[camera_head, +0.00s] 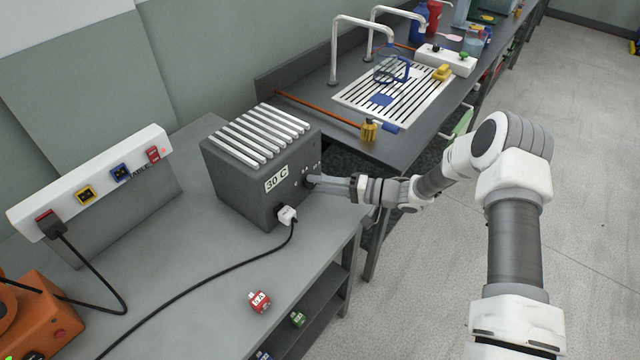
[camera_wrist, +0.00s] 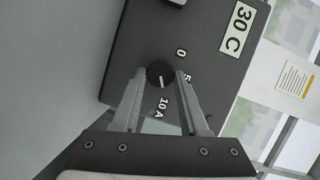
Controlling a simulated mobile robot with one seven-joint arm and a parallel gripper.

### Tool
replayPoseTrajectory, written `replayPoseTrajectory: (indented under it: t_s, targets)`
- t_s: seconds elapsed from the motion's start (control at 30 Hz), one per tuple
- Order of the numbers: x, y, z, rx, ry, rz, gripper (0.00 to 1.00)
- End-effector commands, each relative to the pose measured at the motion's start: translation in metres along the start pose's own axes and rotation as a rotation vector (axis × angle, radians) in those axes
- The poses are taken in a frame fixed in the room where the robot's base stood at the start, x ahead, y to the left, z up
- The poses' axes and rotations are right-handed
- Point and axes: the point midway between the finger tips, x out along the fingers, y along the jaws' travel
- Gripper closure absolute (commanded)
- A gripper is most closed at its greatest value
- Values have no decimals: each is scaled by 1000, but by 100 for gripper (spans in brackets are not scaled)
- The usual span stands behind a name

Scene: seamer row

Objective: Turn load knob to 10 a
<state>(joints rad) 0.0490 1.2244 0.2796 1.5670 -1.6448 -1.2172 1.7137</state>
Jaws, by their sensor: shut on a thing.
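The load knob (camera_wrist: 158,72) is a small round black knob on the front panel of a dark grey box (camera_head: 240,185) labelled 30 C. White marks 0, 5 and 10 A stand around the knob in the wrist view. Its short white pointer line appears to face the 10 A mark (camera_wrist: 160,108). My gripper (camera_wrist: 160,77) is shut on the knob, one finger on each side. In the head view my gripper (camera_head: 311,181) reaches the panel from the right, and its fingers largely hide the knob.
A white plug (camera_head: 287,214) with a black cable sits low in the box's front. A white socket strip (camera_head: 100,185) stands at the left. A red block (camera_head: 260,301) lies near the bench edge. A sink bench with a drainer (camera_head: 350,97) is behind; open floor lies right.

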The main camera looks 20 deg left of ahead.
Motion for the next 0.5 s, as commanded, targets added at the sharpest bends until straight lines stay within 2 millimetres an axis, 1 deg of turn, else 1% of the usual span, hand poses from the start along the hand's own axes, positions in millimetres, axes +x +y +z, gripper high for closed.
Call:
replayPoseTrajectory:
  t_s: [0.07, 0.1, 0.23, 0.27, 0.5]
  targets:
    - [0, 0, 0, 2, 1, 0, 100]
    - [0, 0, 0, 2, 1, 0, 51]
    - [0, 0, 0, 1, 0, 0, 28]
    - [0, 0, 0, 1, 0, 0, 26]
    - [0, 0, 0, 0, 0, 0, 26]
